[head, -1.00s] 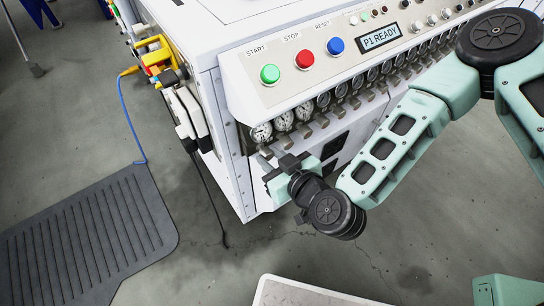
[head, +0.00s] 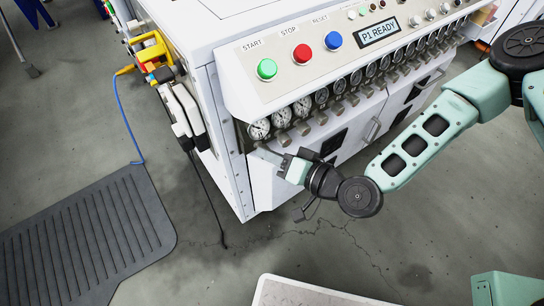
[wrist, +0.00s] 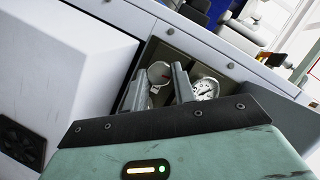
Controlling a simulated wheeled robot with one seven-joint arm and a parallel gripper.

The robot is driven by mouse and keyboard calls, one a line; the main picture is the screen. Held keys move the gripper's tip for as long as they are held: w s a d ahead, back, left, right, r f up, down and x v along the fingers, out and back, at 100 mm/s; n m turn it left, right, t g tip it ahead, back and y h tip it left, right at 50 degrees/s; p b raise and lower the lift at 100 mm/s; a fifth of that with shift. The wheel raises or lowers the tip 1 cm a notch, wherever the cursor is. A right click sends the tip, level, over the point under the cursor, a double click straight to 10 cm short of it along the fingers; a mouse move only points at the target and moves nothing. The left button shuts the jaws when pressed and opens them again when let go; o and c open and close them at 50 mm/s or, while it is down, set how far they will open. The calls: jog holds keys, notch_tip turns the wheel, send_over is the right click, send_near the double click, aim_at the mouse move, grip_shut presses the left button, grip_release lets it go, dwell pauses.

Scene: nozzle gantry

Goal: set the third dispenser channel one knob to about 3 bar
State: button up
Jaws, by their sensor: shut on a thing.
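A row of round pressure gauges runs along the white machine (head: 232,95), with small grey knobs below them. The leftmost gauge (head: 259,129) sits at the near corner. My gripper (head: 279,156) is at the left end of this row, just below the leftmost gauges. In the wrist view its two grey fingers (wrist: 157,90) are shut on a small knob (wrist: 154,89), mostly hidden between them. One gauge (wrist: 159,72) shows just behind the fingers, partly covered. Another gauge (wrist: 205,88) is right of the fingers. The needle readings are too small to tell.
Green (head: 267,69), red (head: 303,54) and blue (head: 333,40) buttons and a display reading P1 READY (head: 380,33) are on the panel above. A black ribbed mat (head: 90,240) lies at left. A blue cable (head: 130,120) crosses the floor. Floor in front is mostly clear.

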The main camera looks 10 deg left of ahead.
jog(key=shift+d+f+m+y+b, duration=0.15)
jog(key=shift+m+y+b, duration=0.35)
jog(key=shift+m+b, duration=0.4)
jog(key=shift+a+f+m+y+b, duration=0.1)
jog(key=shift+m+y+b, duration=0.45)
jog(key=shift+m, duration=0.55)
jog(key=shift+w, duration=0.1)
jog(key=o, duration=1)
jog(key=shift+g, duration=0.4)
jog(key=shift+r, duration=0.1)
